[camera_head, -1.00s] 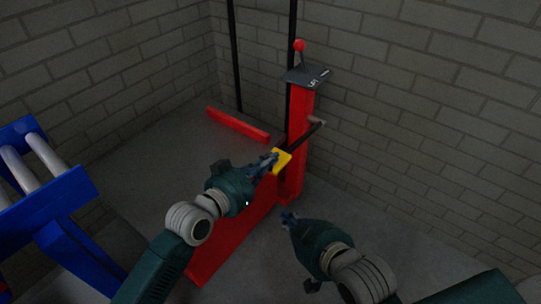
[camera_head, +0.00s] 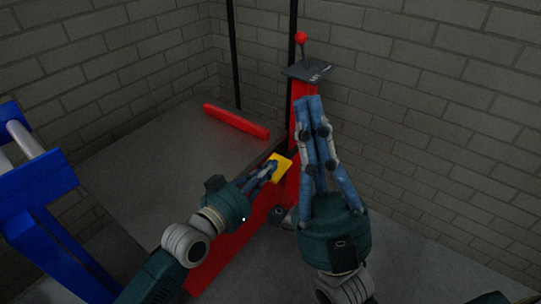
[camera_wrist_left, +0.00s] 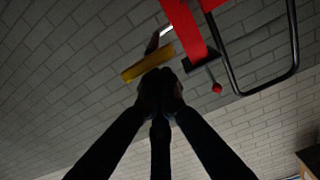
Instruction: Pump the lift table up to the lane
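The lift table has a grey top (camera_head: 150,165) and a red side (camera_head: 225,250). A red post (camera_head: 298,92) stands at its right end, bearing a dark plate (camera_head: 307,70) and a lever with a red ball (camera_head: 301,37). A yellow pad (camera_head: 285,164) sits beside the post. My left gripper (camera_head: 272,168) looks shut, its tips at the pad; contact is unclear. The left wrist view shows the yellow pad (camera_wrist_left: 135,70) just beyond its fingertips (camera_wrist_left: 160,85). My right gripper (camera_head: 309,100) points up before the post, fingers together and empty, hiding part of it.
A blue frame (camera_head: 40,190) with grey rollers (camera_head: 20,138) stands at the left. A red bar (camera_head: 236,121) lies along the table's far edge. Brick walls (camera_head: 430,130) close off the back and right. Some floor (camera_head: 430,255) is clear at the right.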

